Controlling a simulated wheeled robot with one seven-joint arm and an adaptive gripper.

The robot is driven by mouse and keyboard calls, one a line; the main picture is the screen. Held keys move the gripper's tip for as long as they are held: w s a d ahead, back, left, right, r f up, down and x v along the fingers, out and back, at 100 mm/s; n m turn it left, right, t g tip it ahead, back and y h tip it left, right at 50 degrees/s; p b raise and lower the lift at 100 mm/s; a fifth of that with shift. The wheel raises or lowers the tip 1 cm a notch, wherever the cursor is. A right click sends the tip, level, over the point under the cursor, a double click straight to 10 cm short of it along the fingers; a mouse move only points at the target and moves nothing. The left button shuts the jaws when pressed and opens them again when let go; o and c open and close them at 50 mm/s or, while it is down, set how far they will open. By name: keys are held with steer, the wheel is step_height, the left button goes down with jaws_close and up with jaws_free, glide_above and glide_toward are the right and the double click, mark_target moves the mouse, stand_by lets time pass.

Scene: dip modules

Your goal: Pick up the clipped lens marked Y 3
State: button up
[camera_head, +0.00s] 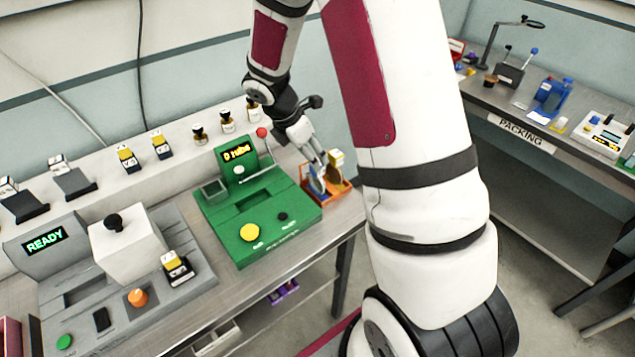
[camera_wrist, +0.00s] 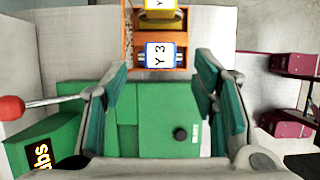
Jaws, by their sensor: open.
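The clipped lens marked Y 3 (camera_wrist: 160,55) shows in the wrist view as a white label with blue edges. It sits in an orange rack (camera_wrist: 127,35), below a yellow-topped piece (camera_wrist: 160,10) in the picture. My gripper (camera_wrist: 162,70) is open and empty, its two green-padded fingers spread left and right of the lens in the picture, apart from it. In the head view my gripper (camera_head: 319,163) is over the orange rack (camera_head: 343,193) at the bench's right end; the fingers partly hide the pieces there.
A green machine (camera_head: 258,215) with a red-knobbed lever (camera_head: 262,132) stands left of the rack. A grey station with a READY display (camera_head: 45,241) is farther left. A PACKING table (camera_head: 520,133) is at right.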

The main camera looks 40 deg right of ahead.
mark_target(317, 179)
steer(key=shift+p+x, duration=0.65)
steer(key=shift+x, duration=2.3)
steer(key=shift+d, duration=0.1)
steer(key=shift+c, duration=0.5)
steer(key=shift+r, duration=0.1)
jaws_close()
